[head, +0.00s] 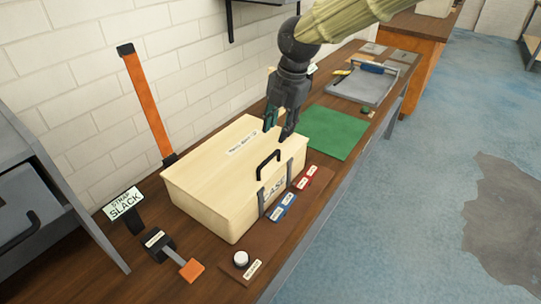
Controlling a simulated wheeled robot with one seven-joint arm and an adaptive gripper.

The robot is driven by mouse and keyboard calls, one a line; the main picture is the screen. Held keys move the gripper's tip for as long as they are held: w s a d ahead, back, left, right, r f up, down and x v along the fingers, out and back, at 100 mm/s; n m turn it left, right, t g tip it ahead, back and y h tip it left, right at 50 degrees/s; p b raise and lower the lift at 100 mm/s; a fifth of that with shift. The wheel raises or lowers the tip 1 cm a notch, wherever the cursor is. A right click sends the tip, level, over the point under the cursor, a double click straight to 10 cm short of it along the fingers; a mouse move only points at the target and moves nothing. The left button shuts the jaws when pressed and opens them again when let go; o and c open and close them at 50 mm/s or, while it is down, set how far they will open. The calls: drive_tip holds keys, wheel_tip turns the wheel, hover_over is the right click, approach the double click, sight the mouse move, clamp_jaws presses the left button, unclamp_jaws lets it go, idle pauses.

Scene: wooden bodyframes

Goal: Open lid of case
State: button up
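A pale wooden case (203,193) stands on the brown workbench, with a label on its lid and the word CASE on its front. Its lid (215,160) appears closed. A black handle (268,164) rises at the front edge of the lid, and dark straps or latches run down the front below it. My gripper (276,137) points down just above and behind the handle, over the lid's right part. Its two fingers are spread apart with nothing visible between them. I cannot tell whether a fingertip touches the lid.
An orange strap (147,104) stands upright behind the case. A "STRAP SLACK" sign (123,204) and a black block with an orange tab (191,270) are at left. A white knob (241,258) is in front. A green mat (335,132) and grey tray (362,86) lie beyond.

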sight(269, 158)
drive_tip(key=f, duration=0.3)
drive_tip(key=a+f+p, duration=0.1)
drive_tip(key=f, duration=0.2)
drive_tip(key=w+a+f, duration=0.1)
drive_tip(key=f, duration=0.3)
drive_tip(key=shift+a+f+p, duration=0.1)
drive_tip(key=shift+a+p, duration=0.05)
drive_tip(key=shift+p, duration=0.15)
drive_tip(key=shift+c, duration=0.2)
clamp_jaws()
